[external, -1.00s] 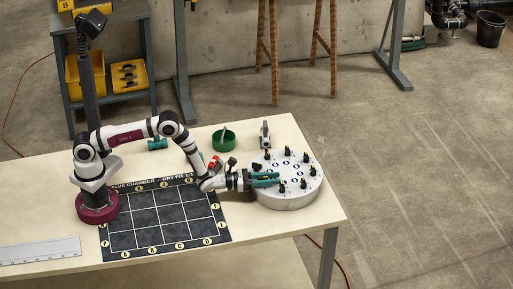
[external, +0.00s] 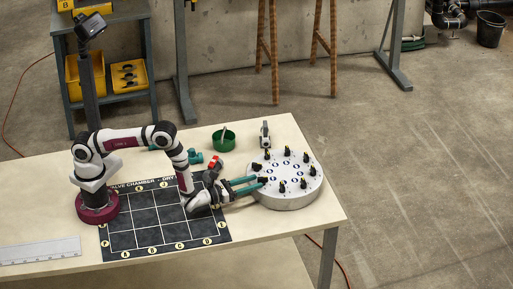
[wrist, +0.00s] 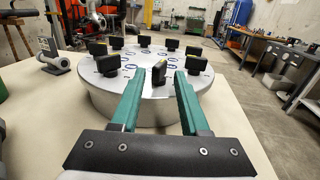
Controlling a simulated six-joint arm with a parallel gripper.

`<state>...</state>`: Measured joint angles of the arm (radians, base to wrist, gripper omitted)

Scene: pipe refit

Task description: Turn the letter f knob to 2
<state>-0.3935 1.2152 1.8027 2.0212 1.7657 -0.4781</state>
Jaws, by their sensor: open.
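A round grey knob panel (external: 288,203) stands at the right end of the table, with several black knobs in a ring on its top. It also shows in the wrist view (wrist: 136,104). My gripper (external: 261,183) is open, its two teal fingers level and reaching to the panel's left side. In the wrist view, one knob with a pale yellow mark (wrist: 160,72) stands just beyond and between the fingertips, apart from both. Blue marks lie inside the ring of knobs. The letters by the knobs are too small to read, so I cannot tell which is f.
A dark grid mat (external: 133,219) lies under my forearm. A green bowl (external: 223,141), teal pipe fittings (external: 195,157) and a grey valve-like part (external: 265,134) stand at the table's back. A ruler (external: 40,251) lies front left. The front right table corner is clear.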

